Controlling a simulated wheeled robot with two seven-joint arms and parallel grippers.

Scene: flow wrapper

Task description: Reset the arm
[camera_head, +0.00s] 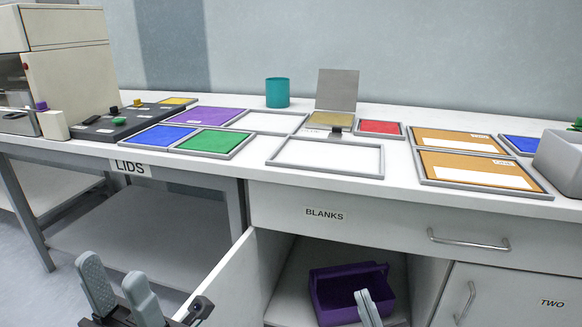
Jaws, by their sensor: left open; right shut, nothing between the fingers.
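My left gripper (112,269) is at the lower left of the head view, in front of the counter and left of the open cabinet door. Its two grey fingers stand apart with nothing between them. My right gripper (367,306) shows only its grey fingertips at the bottom edge, in front of the open cabinet and the purple bin (331,296). Its fingers are together and hold nothing; the rest of it is out of the picture.
The cabinet door (232,283) below the drawer marked BLANKS (375,215) stands open. The white counter (240,172) holds coloured trays, a teal cup (277,92), a beige machine (70,75) and a grey bin (563,160).

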